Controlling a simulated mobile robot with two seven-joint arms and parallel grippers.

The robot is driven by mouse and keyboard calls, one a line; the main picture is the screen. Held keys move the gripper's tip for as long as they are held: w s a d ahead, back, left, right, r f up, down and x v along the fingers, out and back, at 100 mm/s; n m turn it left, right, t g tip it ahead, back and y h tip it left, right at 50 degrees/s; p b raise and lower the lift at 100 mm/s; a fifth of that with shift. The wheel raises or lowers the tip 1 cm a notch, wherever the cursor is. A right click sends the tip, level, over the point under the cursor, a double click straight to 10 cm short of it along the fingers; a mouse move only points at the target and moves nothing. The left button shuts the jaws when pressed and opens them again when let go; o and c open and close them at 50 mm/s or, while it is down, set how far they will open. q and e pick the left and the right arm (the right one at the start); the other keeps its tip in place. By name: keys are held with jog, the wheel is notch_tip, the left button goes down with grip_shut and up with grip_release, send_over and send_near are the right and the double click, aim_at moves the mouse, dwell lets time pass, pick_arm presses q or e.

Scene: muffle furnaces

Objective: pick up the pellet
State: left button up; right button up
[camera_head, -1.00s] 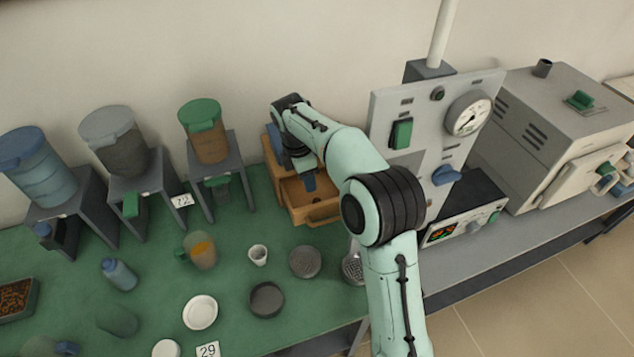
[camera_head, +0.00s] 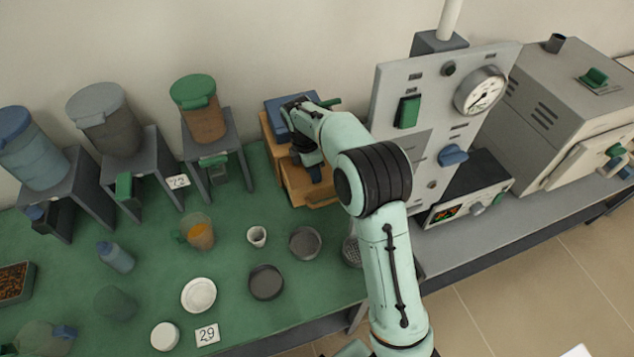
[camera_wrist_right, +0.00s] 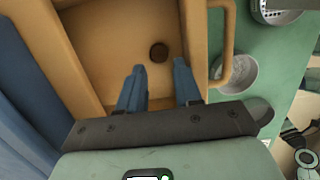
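The pellet (camera_wrist_right: 159,52) is a small dark brown round piece lying on the floor of an open tan drawer (camera_wrist_right: 105,40). My right gripper (camera_wrist_right: 158,68) is over the drawer with its two blue fingers spread apart and nothing between them. In the right wrist view the pellet shows just beyond the fingertips, between their lines. In the head view my right gripper (camera_head: 316,173) points down into the drawer (camera_head: 316,196), and the pellet is hidden there. My left gripper is not in view.
The drawer belongs to a wooden box (camera_head: 271,140) with a blue top, beside the gauge panel (camera_head: 440,120). A stand with a green-lidded canister (camera_head: 203,115) is to its left. Bowls, a small cup (camera_head: 257,236) and a mug (camera_head: 199,233) stand on the green mat in front.

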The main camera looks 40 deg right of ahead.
jog(key=f, duration=0.2)
jog(key=d+f, duration=0.1)
jog(key=f, duration=0.1)
jog(key=shift+s, duration=0.1)
jog(key=shift+a, duration=0.1)
grip_shut()
